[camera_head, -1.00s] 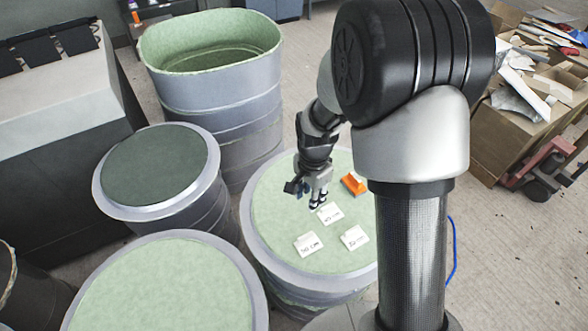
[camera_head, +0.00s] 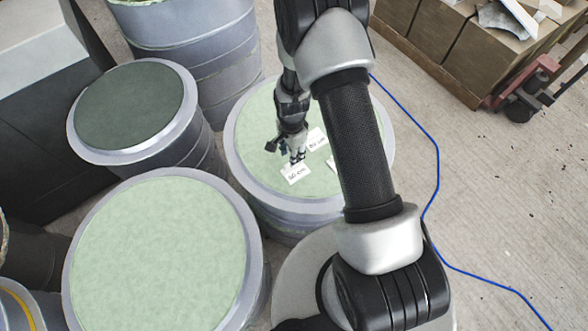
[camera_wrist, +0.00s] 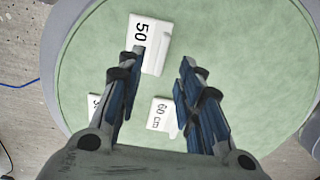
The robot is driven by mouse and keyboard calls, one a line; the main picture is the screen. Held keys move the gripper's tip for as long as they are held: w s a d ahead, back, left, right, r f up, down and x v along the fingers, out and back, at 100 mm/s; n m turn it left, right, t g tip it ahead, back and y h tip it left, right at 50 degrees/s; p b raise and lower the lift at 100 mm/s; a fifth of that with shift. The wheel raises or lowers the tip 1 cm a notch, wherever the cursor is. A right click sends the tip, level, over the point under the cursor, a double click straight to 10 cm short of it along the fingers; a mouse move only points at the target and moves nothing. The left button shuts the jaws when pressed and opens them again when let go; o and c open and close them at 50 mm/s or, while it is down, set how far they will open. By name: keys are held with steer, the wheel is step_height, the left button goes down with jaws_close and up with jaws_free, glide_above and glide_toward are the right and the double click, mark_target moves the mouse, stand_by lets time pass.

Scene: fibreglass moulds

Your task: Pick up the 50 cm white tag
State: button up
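The white 50 cm tag (camera_wrist: 150,32) lies on a round pale green mould top, near the top of the wrist view. My gripper (camera_wrist: 162,62) is open and empty, with its left fingertip overlapping the tag's lower edge in that view. I cannot tell whether they touch. In the head view, my gripper (camera_head: 295,158) points down just behind a white tag (camera_head: 296,175), which appears to be the 50 cm one. A 60 cm tag (camera_wrist: 160,113) shows between the fingers in the wrist view. A third tag (camera_wrist: 94,102) is partly hidden by the left finger.
The tags rest on a grey drum-like mould (camera_head: 272,205). Another green-topped mould (camera_head: 158,250) and a dark-topped one (camera_head: 130,105) stand to its left. A blue cable (camera_head: 437,170) lies on the floor at right. Cardboard boxes (camera_head: 455,50) stand at upper right.

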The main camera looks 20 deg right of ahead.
mark_target(295, 169)
step_height(295, 169, down, 5)
steer(key=shift+w+a+f+b, duration=0.1)
steer(key=shift+f+b, duration=0.05)
steer(key=shift+b, duration=0.55)
steer(key=shift+c, duration=0.4)
jaws_close()
